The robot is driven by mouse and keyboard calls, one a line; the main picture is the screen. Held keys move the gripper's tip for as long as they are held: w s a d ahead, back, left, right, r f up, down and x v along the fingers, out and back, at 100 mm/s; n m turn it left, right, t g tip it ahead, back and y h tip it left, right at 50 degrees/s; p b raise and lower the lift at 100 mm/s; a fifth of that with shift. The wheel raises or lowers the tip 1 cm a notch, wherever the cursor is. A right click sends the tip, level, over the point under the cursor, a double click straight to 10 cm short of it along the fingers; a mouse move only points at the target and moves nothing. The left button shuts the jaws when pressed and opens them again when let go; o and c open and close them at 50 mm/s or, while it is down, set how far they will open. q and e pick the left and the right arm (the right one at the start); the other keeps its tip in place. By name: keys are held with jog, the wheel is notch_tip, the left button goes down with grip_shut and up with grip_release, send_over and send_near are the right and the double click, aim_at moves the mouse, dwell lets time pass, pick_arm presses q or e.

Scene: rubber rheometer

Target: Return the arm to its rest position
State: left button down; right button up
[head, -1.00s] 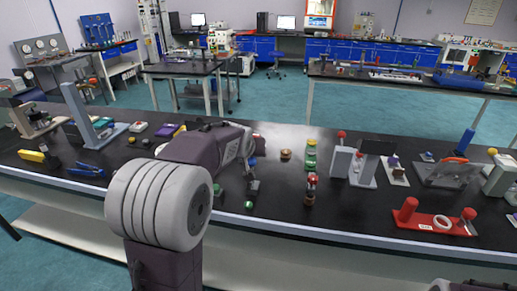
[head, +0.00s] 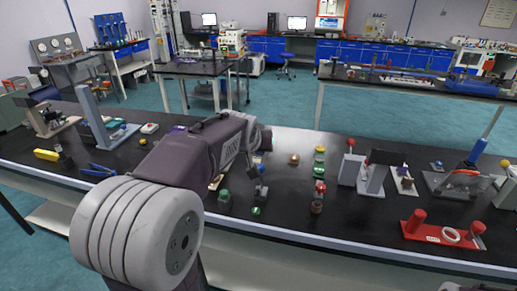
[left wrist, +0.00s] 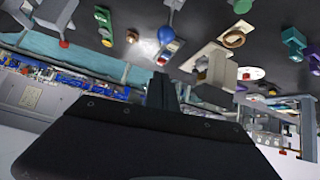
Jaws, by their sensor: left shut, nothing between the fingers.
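My left arm (head: 195,155) comes in from the lower left in the head view. Its large pale round joint is in front of the bench, and its dark forearm slants up to the right over the bench top. The left fingers are hidden or too small to tell there. In the left wrist view my left gripper (left wrist: 162,90) shows as a dark body with its narrow fingers together, holding nothing. Bench items appear beyond it, the picture being turned over. My right gripper is not in view.
The black bench (head: 285,215) carries several small parts. A red fixture (head: 443,235) lies at its front right, a grey upright block (head: 348,168) right of centre, and blue pliers (head: 97,170) and a blue-grey stand (head: 90,115) at left. The front middle strip is mostly bare.

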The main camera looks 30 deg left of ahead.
pick_arm(q)
jog(key=shift+v, duration=0.8)
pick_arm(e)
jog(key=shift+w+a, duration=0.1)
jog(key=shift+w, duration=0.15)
pick_arm(q)
jog(key=shift+s+r, duration=0.1)
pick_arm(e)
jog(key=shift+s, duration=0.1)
